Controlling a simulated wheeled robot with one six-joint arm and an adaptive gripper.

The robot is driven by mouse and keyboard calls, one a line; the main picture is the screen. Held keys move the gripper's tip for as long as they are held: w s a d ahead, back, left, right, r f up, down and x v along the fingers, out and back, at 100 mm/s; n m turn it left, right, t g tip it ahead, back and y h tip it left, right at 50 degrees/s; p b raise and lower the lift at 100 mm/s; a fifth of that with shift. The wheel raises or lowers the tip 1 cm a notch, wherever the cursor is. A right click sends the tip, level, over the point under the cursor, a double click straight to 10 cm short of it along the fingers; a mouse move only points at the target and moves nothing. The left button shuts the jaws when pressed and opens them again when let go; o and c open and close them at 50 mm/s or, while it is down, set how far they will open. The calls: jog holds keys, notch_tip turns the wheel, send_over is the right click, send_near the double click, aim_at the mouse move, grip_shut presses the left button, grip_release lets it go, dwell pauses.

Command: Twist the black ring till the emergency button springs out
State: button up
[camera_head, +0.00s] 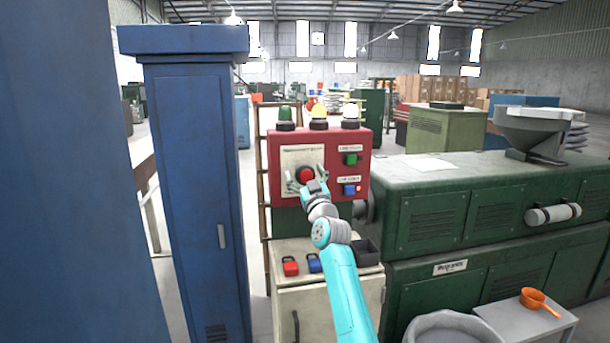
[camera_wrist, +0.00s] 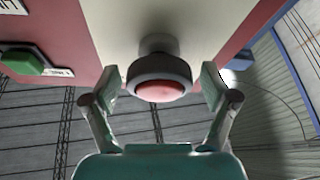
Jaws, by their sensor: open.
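The emergency button has a red cap (camera_head: 306,175) inside a black ring, on a pale plate on the red control panel (camera_head: 350,143). In the wrist view the red cap (camera_wrist: 160,92) faces me, with the black ring (camera_wrist: 160,70) around it and a grey neck behind. My gripper (camera_head: 307,181) is at the button. In the wrist view my gripper (camera_wrist: 170,88) is open, one finger on each side of the ring. Gaps show between the fingers and the ring. In the head view my gripper partly covers the button's lower right.
A green push button (camera_head: 351,158) and a blue switch (camera_head: 349,190) sit right of the emergency button. Green, yellow and white lamps (camera_head: 319,117) stand on top. A blue cabinet (camera_head: 195,200) stands left.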

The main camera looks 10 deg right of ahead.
jog(key=c, duration=1.2)
jog(key=shift+m+h, duration=0.6)
jog(key=shift+m, duration=0.5)
jog(key=shift+m+h, duration=1)
jog(key=shift+m, duration=0.8)
jog(key=shift+d+m+g+h, duration=0.1)
jog(key=shift+m+g+h, duration=0.1)
jog(key=shift+m+h, duration=0.85)
jog(key=shift+d+m+g+h, duration=0.15)
jog(key=shift+m+h, duration=0.3)
jog(key=shift+m, duration=1.8)
